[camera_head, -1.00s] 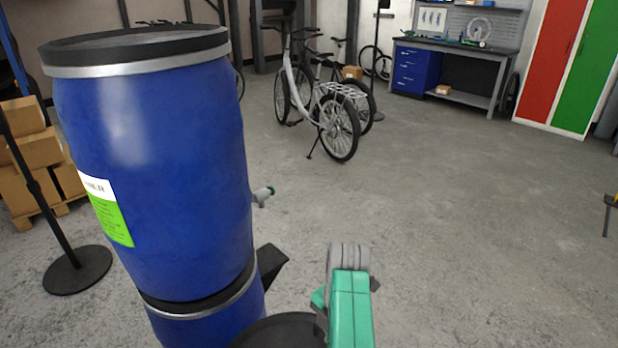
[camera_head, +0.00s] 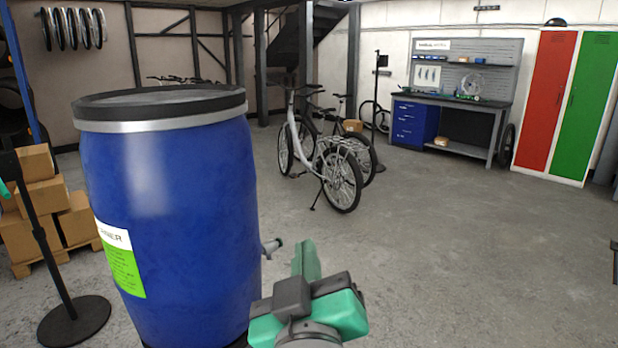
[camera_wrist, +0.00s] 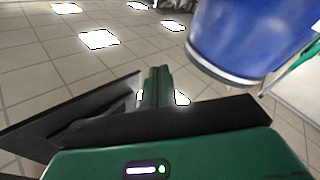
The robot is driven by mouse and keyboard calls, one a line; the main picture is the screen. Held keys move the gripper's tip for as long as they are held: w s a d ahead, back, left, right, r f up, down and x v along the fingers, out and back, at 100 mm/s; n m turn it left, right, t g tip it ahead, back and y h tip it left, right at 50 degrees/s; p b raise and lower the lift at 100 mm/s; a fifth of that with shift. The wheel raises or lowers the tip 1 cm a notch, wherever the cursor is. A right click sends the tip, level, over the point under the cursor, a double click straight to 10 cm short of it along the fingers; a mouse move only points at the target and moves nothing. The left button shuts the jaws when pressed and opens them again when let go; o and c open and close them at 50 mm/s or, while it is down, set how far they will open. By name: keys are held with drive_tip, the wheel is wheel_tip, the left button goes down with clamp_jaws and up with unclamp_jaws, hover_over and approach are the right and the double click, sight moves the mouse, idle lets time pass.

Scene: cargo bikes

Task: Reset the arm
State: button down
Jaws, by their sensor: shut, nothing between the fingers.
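My gripper shows in the wrist view (camera_wrist: 157,80), with green fingers closed together beyond its green body and dark plates. Nothing is between the fingers. A green and dark grey part of my arm (camera_head: 308,300) shows at the bottom middle of the head view, just right of the large blue barrel (camera_head: 175,210) in the picture. The barrel has a black and silver rim, a white and green label and a small tap (camera_head: 271,246). A blue barrel (camera_wrist: 245,40) also shows at the upper right of the wrist view, apart from the fingers.
A round black stand base (camera_head: 75,322) and cardboard boxes (camera_head: 42,205) are at the left. A white bicycle (camera_head: 325,165) stands behind the barrel. A workbench (camera_head: 460,103) and a red and green locker (camera_head: 565,105) are at the back right.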

drive_tip(key=s+r+m+t, duration=0.3)
drive_tip(key=s+r, duration=0.2)
drive_tip(key=s, duration=0.3)
drive_tip(key=s+r+m+t, duration=0.2)
drive_tip(key=s+r+m, duration=0.15)
drive_tip(key=s, duration=0.45)
wheel_tip(320, 180, up, 36)
drive_tip(key=p, duration=3.5)
drive_tip(key=shift+w+r+n, duration=0.2)
drive_tip(key=shift+w+n, duration=0.1)
drive_tip(key=shift+n, duration=0.15)
drive_tip(key=shift+f, duration=0.1)
